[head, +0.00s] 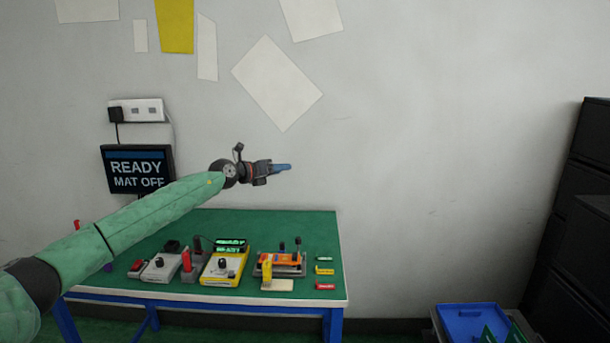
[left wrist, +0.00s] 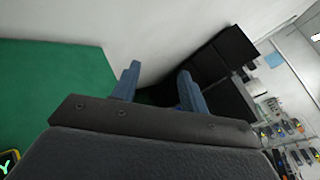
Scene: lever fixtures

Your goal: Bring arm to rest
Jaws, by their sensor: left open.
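My left arm comes in from the left in a green sleeve and reaches out over the green table (head: 310,225). My left gripper (head: 283,168) is in the air above the table's back part, apart from everything, pointing right. In the left wrist view its two blue fingers (left wrist: 158,88) stand apart with nothing between them. My right gripper is in neither view. On the table stand a grey box with a red lever (head: 187,262), a yellow box with a green display (head: 224,265) and an orange fixture with dark levers (head: 280,263).
A wall screen (head: 138,169) reads "READY MAT OFF". Small green, yellow and red labels (head: 325,270) lie at the table's right. A blue bin (head: 470,322) stands on the floor at right, near dark cabinets (head: 577,230). The air right of the gripper is clear.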

